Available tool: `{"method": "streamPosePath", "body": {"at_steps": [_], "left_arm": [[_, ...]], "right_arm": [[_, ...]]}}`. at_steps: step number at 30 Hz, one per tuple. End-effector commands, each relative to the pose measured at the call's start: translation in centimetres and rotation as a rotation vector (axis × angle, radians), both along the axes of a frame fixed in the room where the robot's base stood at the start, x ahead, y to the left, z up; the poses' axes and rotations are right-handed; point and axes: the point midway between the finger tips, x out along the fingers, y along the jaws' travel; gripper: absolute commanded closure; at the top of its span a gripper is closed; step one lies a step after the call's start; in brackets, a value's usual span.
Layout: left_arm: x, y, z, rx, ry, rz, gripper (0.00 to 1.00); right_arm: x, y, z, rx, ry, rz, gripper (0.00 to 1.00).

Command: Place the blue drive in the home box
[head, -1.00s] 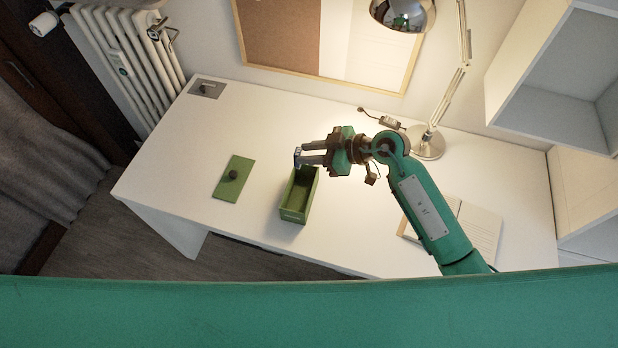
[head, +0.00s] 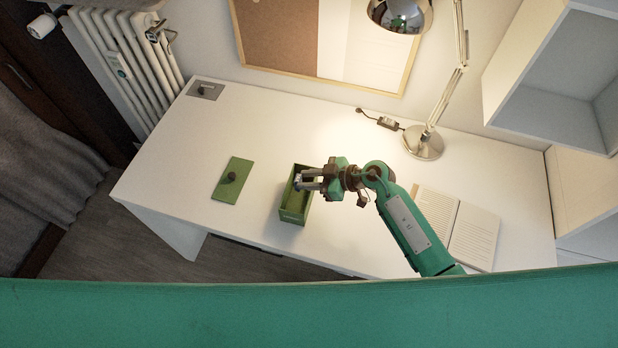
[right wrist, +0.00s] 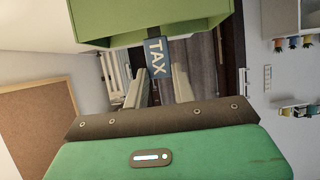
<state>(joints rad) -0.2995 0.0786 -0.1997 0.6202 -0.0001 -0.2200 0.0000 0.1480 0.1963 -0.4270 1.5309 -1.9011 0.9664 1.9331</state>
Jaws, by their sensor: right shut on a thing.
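My right gripper (head: 306,181) comes in from the right, shut on the blue drive (head: 297,181), with its fingers over the open green box (head: 294,217). The drive shows a blue face lettered TAX between the fingertips in the right wrist view (right wrist: 157,58). The box also fills the top of that view (right wrist: 150,20), close to the drive. I cannot tell how far the drive is below the box's rim. No readable "home" label shows on the box. My left gripper is not in view.
A green lid (head: 226,193) with a dark knob lies left of the box. A lamp (head: 423,143) and an adapter with a cable (head: 387,123) stand behind. An open notebook (head: 472,235) lies right, near my arm. The desk between lid and box is clear.

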Motion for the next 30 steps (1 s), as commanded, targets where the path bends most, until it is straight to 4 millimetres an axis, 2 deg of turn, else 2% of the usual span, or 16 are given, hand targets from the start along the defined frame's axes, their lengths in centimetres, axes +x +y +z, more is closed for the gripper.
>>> {"method": "streamPosePath", "body": {"at_steps": [15,16,19,30], "left_arm": [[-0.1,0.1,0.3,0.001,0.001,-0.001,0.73],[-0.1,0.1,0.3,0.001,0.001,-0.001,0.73],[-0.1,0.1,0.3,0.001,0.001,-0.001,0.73],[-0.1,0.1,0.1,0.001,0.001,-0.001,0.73]], "right_arm": [[0.0,0.0,-1.2,0.0,0.0,0.0,1.0],[0.0,0.0,-1.2,-0.001,0.0,0.0,0.7],[0.0,0.0,-1.2,-0.001,0.0,0.0,0.52],[0.0,0.0,-0.8,-0.001,-0.002,0.001,0.52]]}}
